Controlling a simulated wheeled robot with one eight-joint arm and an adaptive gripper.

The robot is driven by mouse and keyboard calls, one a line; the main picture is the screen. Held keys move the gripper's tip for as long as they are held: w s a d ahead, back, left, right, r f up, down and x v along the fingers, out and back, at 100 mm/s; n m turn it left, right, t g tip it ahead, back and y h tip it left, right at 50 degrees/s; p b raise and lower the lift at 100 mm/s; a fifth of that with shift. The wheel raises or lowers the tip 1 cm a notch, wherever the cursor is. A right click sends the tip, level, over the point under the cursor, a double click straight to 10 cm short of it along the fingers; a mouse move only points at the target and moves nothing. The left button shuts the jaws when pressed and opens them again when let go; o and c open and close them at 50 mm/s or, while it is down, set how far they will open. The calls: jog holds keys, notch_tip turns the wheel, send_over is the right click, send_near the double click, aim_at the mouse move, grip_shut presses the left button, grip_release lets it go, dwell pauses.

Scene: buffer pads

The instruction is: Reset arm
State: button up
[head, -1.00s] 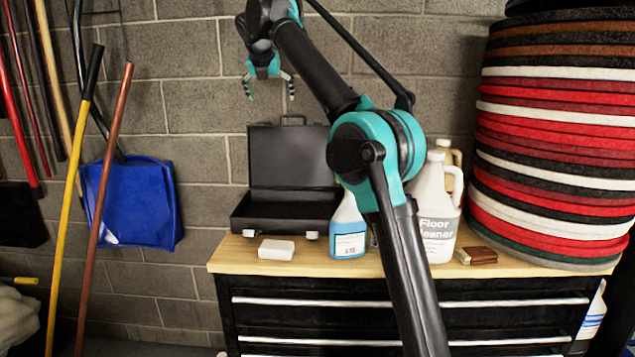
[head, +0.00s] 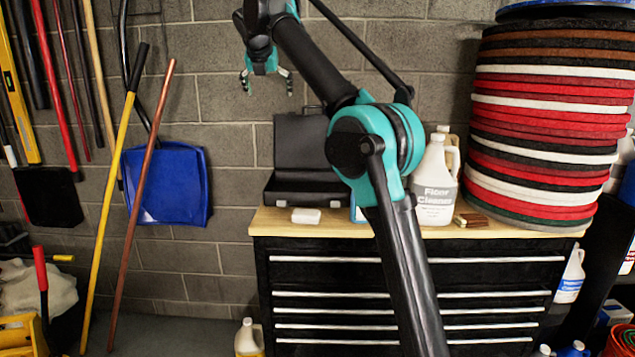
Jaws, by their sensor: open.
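My gripper (head: 267,82) is at the upper middle of the head view, open and empty, with its fingers pointing down. It hangs in front of the grey block wall, above the open black case. My arm is raised and bent, with its teal elbow in front of the workbench. The arm hides part of the case and most of a bottle behind it.
An open black case (head: 302,150), a white block (head: 306,216) and a floor cleaner jug (head: 435,185) stand on the wooden-topped drawer cabinet (head: 262,228). Stacked round pads (head: 545,120) rise at right.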

jog(key=s+d+f+m+g, duration=0.1)
jog(key=s+d+f+m, duration=0.3)
jog(key=d+f+m, duration=0.65)
jog(key=s+d+f+m+g, duration=0.1)
jog(key=s+d+f+m, duration=0.45)
jog(key=d+f, duration=0.75)
jog(key=s+d+f+m, duration=0.3)
jog(key=s+f+m, duration=0.3)
jog(key=s+f, duration=0.4)
jog(key=s+d+f+m+g, duration=0.1)
jog(key=s+d+f+m, duration=0.3)
jog(key=s+f+m, duration=0.3)
jog(key=s+d+f+m+g, duration=0.1)
jog(key=s+d+f+m, duration=0.2)
jog(key=s+f, duration=1.1)
jog(key=m, duration=0.3)
jog(key=shift+d+f, duration=0.35)
jog(key=shift+f, duration=0.05)
jog(key=shift+c, duration=0.3)
